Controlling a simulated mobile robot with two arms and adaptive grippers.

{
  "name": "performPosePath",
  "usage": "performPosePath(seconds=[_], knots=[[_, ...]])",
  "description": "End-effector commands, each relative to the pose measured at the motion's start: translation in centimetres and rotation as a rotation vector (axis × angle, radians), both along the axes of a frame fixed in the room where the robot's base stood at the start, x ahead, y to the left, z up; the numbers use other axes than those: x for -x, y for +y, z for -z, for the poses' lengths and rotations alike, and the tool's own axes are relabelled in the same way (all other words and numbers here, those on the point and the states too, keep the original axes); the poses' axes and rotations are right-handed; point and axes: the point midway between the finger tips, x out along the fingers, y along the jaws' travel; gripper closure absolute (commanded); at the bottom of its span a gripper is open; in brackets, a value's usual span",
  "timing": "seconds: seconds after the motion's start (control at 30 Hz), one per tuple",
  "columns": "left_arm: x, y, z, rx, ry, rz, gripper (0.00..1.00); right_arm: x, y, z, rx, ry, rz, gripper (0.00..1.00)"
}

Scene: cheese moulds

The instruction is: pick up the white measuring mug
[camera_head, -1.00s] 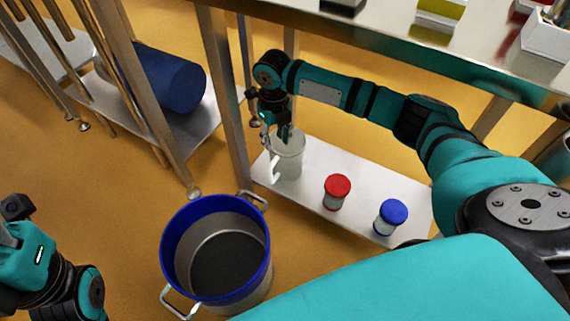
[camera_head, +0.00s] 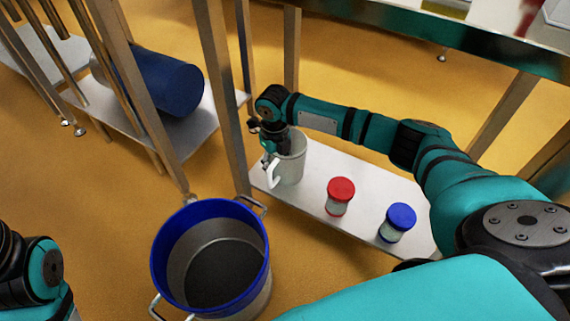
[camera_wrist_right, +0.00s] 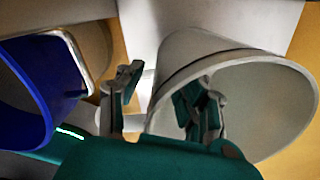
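The white measuring mug (camera_head: 293,165) stands upright at the left end of the low shelf, its white handle (camera_head: 274,174) towards the pot. My right gripper (camera_head: 268,157) is down at the mug's rim on the handle side. In the right wrist view the mug (camera_wrist_right: 180,62) lies tilted in the picture with its mouth facing the camera. My right gripper (camera_wrist_right: 163,100) is open there: one finger is outside the mug near the handle, the other is inside its mouth. The mug's wall lies between them, with gaps visible. Of my left arm only links show at the lower left.
The low shelf (camera_head: 325,207) also holds a red-lidded jar (camera_head: 340,196) and a blue-lidded jar (camera_head: 397,222). A large pot with a blue rim (camera_head: 209,203) stands on the floor in front. A table leg (camera_head: 219,90) rises just left of the mug.

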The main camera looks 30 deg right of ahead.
Motion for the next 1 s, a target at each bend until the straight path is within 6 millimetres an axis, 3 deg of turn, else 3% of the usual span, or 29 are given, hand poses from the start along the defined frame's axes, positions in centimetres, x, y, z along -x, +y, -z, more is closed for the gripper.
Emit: performPosePath(seconds=[0.07,0.33,0.77,0.93,1.0], knots=[[0.0,0.0,0.0,0.000,0.000,0.000,0.60,0.0,0.0,0.0,0.000,0.000,0.000,0.66],[0.0,0.0,0.0,0.000,0.000,0.000,0.60,0.0,0.0,0.0,0.000,0.000,0.000,1.00],[0.0,0.0,0.0,0.001,0.000,0.001,0.60,0.0,0.0,-0.2,0.000,-0.001,0.000,1.00],[0.1,0.0,-0.7,0.003,-0.002,0.001,0.60,0.0,0.0,-1.3,0.000,-0.002,0.000,1.00],[-0.5,0.1,0.1,0.002,0.041,0.001,0.60,-0.1,0.0,-2.4,0.000,-0.002,0.000,1.00]])
